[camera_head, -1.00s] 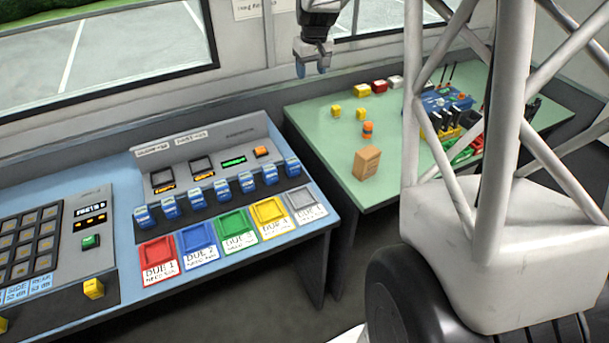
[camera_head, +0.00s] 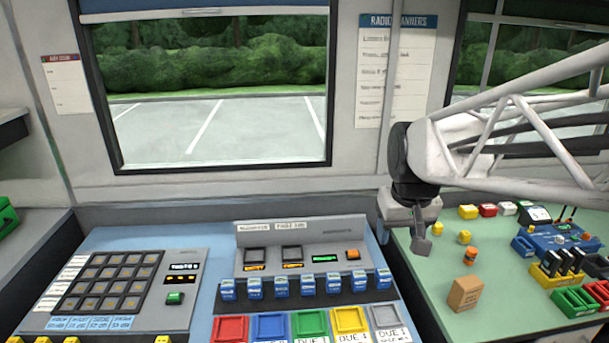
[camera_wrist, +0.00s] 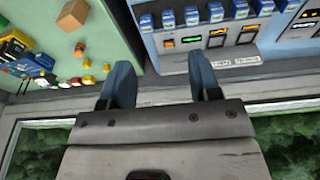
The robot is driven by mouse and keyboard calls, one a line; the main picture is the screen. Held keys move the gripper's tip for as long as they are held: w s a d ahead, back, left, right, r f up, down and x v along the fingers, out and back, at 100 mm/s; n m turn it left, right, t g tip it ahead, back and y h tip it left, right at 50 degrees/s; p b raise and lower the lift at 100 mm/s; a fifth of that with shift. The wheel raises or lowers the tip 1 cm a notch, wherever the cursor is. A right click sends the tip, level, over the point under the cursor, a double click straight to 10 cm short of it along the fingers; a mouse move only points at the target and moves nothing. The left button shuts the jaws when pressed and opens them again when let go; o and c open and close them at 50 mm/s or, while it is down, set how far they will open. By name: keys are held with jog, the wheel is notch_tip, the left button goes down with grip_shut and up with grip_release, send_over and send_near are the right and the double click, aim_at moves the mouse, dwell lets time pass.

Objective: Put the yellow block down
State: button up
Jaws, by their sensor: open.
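My gripper (camera_head: 402,240) hangs above the back of the green table's left edge, beside the console. Its two blue fingers are spread with nothing between them in the wrist view (camera_wrist: 162,80). Two small yellow blocks, one nearer the gripper (camera_head: 437,228) and one to its right (camera_head: 464,237), stand on the green table. A larger yellow block (camera_head: 468,211) is behind them, in a row with red and white ones. More yellow blocks (camera_head: 163,339) show at the console's front edge, cut off by the frame. I cannot tell which yellow block the task means.
An orange cylinder (camera_head: 470,256) and a brown box (camera_head: 464,294) stand on the green table (camera_head: 425,300). Blue, yellow and green holders crowd its right side. The console has a row of blue switches (camera_head: 307,286) and coloured trays (camera_head: 310,322). A wall and windows rise behind.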

jog(key=s+a+f, duration=0.1)
jog(key=s+a, duration=0.1)
jog(key=s, duration=0.4)
jog(key=s+a+f, duration=0.2)
jog(key=s, duration=0.5)
jog(key=shift+s, duration=0.25)
